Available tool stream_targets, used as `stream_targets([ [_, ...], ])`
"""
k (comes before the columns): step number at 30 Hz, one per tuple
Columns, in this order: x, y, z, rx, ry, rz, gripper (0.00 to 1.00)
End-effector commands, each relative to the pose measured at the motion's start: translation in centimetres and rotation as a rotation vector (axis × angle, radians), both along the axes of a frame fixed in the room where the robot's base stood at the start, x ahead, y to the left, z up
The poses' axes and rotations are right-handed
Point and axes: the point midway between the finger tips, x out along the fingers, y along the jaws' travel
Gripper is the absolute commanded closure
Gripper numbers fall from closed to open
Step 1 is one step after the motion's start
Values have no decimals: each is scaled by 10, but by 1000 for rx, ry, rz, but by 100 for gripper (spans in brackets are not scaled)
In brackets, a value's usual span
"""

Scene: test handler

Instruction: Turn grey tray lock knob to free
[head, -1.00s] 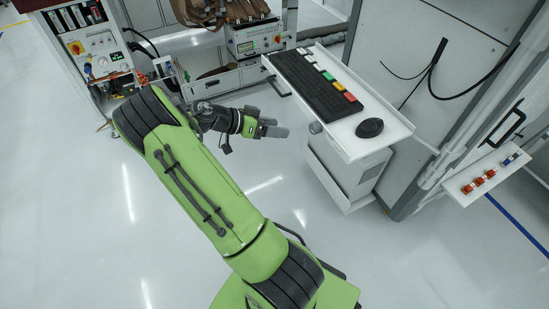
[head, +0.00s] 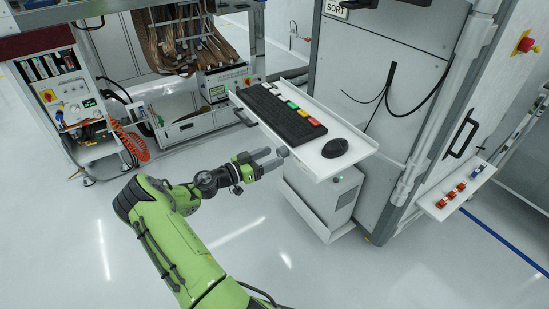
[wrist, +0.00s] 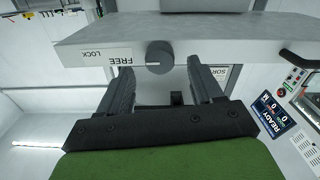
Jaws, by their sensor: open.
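The grey tray lock knob (head: 283,152) is a small round knob on the edge of the white tray (head: 312,168). In the wrist view the knob (wrist: 160,57) sits on the tray edge beside a label (wrist: 107,57) reading FREE and LOCK, which appears upside down. A faint mark shows on the knob, but I cannot tell its setting for certain. My gripper (wrist: 160,68) is open, with one finger on each side of the knob in the picture. No clear contact shows. In the head view my gripper (head: 270,158) is at the tray edge, close to the knob.
A black keyboard (head: 280,112) with coloured keys and a black mouse (head: 335,148) lie on the tray. A grey box (head: 325,195) stands below it. A tall cabinet (head: 385,60) is behind on the right. The floor (head: 80,240) at left is clear.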

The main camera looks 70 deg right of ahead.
Motion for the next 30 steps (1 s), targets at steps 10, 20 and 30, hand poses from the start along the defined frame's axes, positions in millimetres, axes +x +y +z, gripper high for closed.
stream_targets([
  [10,-16,-18,0,0,0,1,34],
  [20,-15,-18,0,1,1,0,70],
  [30,-15,-18,0,9,10,1,91],
])
